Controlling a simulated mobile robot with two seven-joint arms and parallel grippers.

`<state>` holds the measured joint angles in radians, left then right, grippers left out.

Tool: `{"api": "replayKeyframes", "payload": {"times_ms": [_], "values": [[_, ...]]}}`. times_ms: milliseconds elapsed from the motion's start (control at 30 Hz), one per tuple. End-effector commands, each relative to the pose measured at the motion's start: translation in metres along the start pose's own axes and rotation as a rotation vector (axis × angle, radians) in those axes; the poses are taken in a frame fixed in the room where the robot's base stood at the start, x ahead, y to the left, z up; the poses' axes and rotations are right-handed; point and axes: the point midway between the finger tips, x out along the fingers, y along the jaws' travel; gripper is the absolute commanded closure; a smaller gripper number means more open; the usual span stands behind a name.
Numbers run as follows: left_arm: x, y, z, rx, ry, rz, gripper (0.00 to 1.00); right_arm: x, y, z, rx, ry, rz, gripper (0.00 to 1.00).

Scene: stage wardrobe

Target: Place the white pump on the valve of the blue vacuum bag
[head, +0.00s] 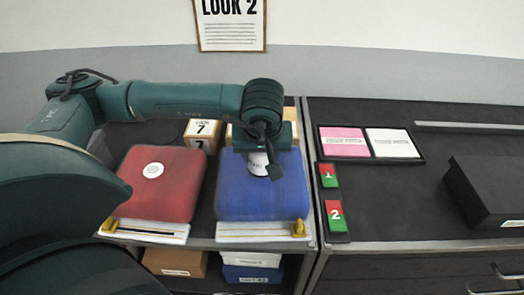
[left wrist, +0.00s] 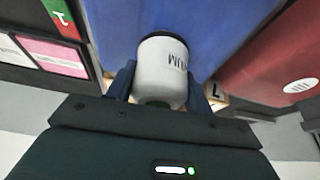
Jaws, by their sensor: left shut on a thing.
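The blue vacuum bag (head: 285,198) lies flat on the shelf in the middle of the head view, and its blue surface fills the upper middle of the left wrist view (left wrist: 215,25). My left gripper (head: 266,165) is shut on the white pump (head: 257,169) above the upper middle of this bag. In the left wrist view the pump (left wrist: 162,72) sits between the two fingers, with its dark-rimmed end toward the bag. The blue bag's valve is not visible. I cannot tell whether the pump touches the bag. My right gripper is not in view.
A red bag (head: 180,185) with a white valve (head: 153,170) lies left of the blue one. Boxes labelled 7 (head: 201,132) stand behind. To the right are a tray with pink and white cards (head: 343,142), red-green number tags (head: 335,214) and a black box (head: 490,188).

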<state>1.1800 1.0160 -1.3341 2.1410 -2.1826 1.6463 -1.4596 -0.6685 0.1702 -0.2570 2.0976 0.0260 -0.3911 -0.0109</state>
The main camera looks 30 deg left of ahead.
Motion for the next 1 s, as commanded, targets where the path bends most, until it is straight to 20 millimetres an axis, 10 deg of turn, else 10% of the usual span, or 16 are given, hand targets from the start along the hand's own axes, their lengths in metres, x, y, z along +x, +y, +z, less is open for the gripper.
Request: {"api": "replayKeyframes", "payload": {"times_ms": [333,367,600,1000], "values": [[0.0051,0.0009,0.0016,-0.001,0.003,0.003,0.81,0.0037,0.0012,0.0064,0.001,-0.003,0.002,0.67],[0.0051,0.0006,0.0019,0.000,0.002,0.002,0.48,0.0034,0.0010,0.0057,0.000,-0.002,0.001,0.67],[0.0034,0.0006,0.0012,0.000,0.002,0.002,0.28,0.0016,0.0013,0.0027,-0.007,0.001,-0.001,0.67],[-0.0048,0.0012,-0.0004,0.000,0.003,0.005,0.27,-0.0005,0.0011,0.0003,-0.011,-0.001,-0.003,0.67]]}}
